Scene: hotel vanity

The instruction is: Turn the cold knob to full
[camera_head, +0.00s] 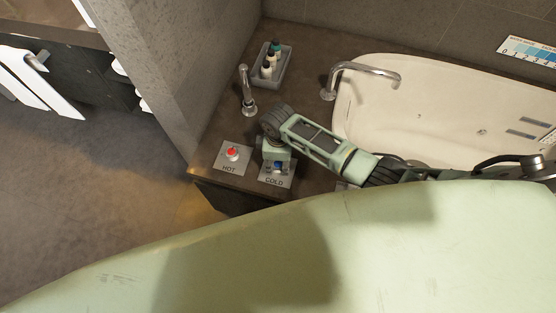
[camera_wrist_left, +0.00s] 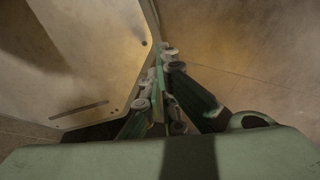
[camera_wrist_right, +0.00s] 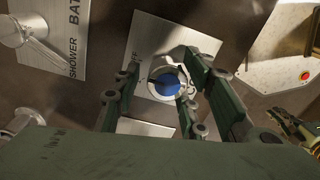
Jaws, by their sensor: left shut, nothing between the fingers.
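The cold knob (camera_head: 279,165) is blue and sits on a light plate marked COLD (camera_head: 273,181) at the front edge of the vanity counter. In the right wrist view the blue knob (camera_wrist_right: 166,86) has a pale ring around it. My right gripper (camera_head: 277,160) points down over it and hides part of it. Its two fingers (camera_wrist_right: 158,88) stand apart, one on each side of the knob; I cannot tell whether they touch it. My left gripper (camera_wrist_left: 165,90) is shut and empty, low beside a pale panel, and does not show in the head view.
A red hot knob (camera_head: 232,153) is just left of the cold plate. A small spout (camera_head: 248,95), a tray (camera_head: 284,67) of bottles, a curved faucet (camera_head: 365,70) and a white basin (camera_head: 420,115) lie behind. A SHOWER/BATH plate (camera_wrist_right: 62,58) is nearby.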

